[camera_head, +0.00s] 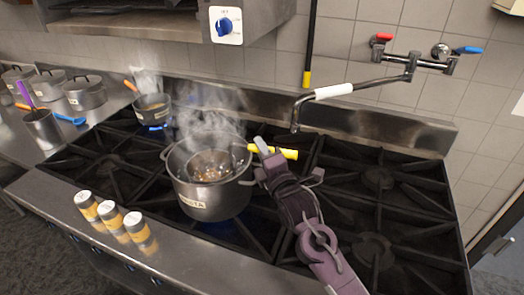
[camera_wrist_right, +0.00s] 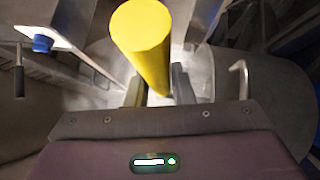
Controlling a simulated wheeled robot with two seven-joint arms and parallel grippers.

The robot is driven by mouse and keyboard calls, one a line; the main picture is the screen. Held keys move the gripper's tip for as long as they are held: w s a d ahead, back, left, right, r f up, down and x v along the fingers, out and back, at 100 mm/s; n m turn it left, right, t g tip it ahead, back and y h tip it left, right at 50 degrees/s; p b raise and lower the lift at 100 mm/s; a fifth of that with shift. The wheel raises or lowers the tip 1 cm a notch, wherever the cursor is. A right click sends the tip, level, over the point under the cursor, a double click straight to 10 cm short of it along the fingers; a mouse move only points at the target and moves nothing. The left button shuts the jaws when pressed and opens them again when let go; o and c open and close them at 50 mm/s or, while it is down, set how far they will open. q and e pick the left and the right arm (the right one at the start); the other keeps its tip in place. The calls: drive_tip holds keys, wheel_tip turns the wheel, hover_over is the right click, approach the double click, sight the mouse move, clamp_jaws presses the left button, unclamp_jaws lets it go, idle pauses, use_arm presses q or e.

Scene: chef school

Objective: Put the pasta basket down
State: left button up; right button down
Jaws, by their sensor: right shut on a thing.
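The pasta basket (camera_head: 212,172) sits inside a large steaming pot (camera_head: 207,204) on the stove. Its yellow handle (camera_head: 290,154) sticks out over the pot's right side. My right gripper (camera_head: 262,147) is at the handle, just right of the pot rim. In the right wrist view the yellow handle (camera_wrist_right: 146,45) stands between the two fingers (camera_wrist_right: 158,90), which are shut on it. The basket's lower part is hidden inside the pot. My left gripper is not in view.
A small steaming pan (camera_head: 153,107) stands on the back left burner. Several spice jars (camera_head: 112,217) line the stove's front edge. A pot-filler tap (camera_head: 350,88) reaches over the back. The right burners (camera_head: 378,180) are empty. Pots (camera_head: 84,93) stand on the left counter.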

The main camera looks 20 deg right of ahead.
drive_tip(key=shift+f, duration=0.5)
drive_tip(key=c, duration=1.3)
unclamp_jaws()
drive_tip(key=shift+f, duration=0.15)
drive_tip(key=shift+o, duration=0.2)
drive_tip(key=s+d+f+b, duration=0.1)
drive_tip(key=s+b, duration=0.3)
drive_tip(key=s, duration=0.8)
drive_tip(key=shift+d, duration=0.3)
